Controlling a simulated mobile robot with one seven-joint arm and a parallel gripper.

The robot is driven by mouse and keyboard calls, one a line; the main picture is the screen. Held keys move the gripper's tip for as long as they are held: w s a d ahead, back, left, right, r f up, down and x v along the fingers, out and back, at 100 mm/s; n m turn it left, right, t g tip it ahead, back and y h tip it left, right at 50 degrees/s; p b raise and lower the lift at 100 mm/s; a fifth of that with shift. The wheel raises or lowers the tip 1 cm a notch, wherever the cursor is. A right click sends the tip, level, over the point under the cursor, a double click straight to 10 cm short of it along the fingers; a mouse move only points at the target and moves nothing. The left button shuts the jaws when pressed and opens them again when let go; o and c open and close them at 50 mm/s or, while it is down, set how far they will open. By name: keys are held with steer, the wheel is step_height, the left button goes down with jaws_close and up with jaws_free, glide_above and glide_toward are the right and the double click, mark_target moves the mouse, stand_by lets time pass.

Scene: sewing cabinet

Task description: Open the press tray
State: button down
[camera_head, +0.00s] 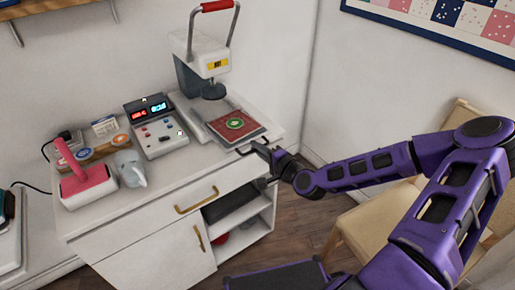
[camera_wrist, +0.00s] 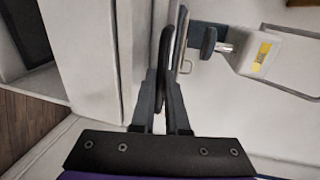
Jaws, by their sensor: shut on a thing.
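The press tray (camera_head: 222,132) is a flat pale plate at the foot of the heat press (camera_head: 202,62), on the right end of the cabinet top. A red pad (camera_head: 252,131) with a round green patch (camera_head: 235,123) lies on it, in front of and below the dark round press head (camera_head: 213,91). My gripper (camera_head: 266,152) is at the tray's front right edge. In the wrist view my gripper (camera_wrist: 160,98) is shut on a dark, bar-like tray handle (camera_wrist: 164,62), with a finger on each side. The tray shows there nearly edge-on (camera_wrist: 180,42).
A control box (camera_head: 157,126) with lit displays, a grey pointed item (camera_head: 130,167) and a pink-handled tool (camera_head: 76,178) stand on the cabinet top to the left. The white cabinet (camera_head: 150,225) has brass handles and an open shelf. A chair (camera_head: 375,222) stands at the right.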

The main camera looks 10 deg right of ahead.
steer(key=shift+s+d, duration=0.1)
steer(key=shift+s, duration=0.05)
steer(key=c, duration=0.9)
jaws_free()
